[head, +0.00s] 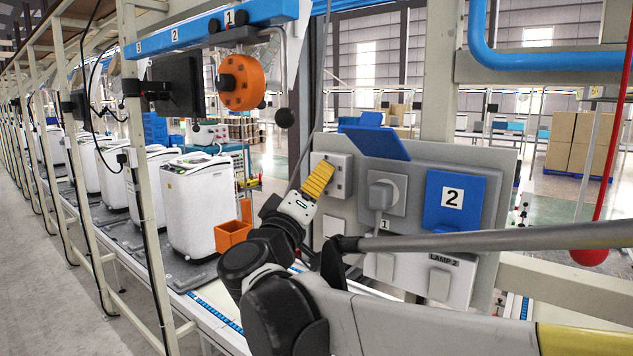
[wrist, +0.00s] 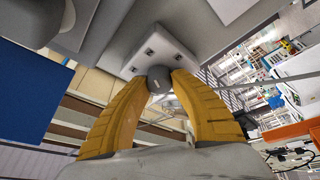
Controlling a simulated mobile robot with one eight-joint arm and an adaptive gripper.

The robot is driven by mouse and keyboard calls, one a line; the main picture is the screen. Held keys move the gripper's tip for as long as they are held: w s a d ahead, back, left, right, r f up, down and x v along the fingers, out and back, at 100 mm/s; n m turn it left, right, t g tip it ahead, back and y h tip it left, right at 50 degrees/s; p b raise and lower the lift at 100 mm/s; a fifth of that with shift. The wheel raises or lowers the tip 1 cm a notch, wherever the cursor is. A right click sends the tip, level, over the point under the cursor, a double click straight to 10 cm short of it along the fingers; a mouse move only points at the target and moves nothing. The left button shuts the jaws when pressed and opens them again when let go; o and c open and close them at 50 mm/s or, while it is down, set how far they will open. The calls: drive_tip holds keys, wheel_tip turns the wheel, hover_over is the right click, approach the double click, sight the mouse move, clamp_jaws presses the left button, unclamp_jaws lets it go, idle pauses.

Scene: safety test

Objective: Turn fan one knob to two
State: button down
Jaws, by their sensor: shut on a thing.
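The fan knob (wrist: 158,76) is a small grey round knob on a light switch plate (wrist: 172,48) with small dark markings, seen in the wrist view. My gripper (wrist: 160,82) has its two yellow fingers closed around the knob, one on each side. In the head view, my gripper (head: 324,168) reaches the switch box (head: 342,172) at the left edge of the grey panel (head: 408,162). The fingers hide the knob there. I cannot tell which number the knob points to.
A raised blue cover (head: 374,142) and a plug socket labelled 1 (head: 384,196) are just right of the switch box. A closed blue cover marked 2 (head: 454,200) is farther right. An orange bin (head: 232,235) and white machines (head: 198,204) stand left.

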drive_tip(key=shift+r, duration=0.1)
idle(0.3)
drive_tip(key=c, duration=1.1)
unclamp_jaws()
drive_tip(key=shift+w, duration=0.1)
drive_tip(key=shift+o, duration=0.2)
drive_tip(key=v, duration=1.2)
drive_tip(key=shift+d, duration=0.15)
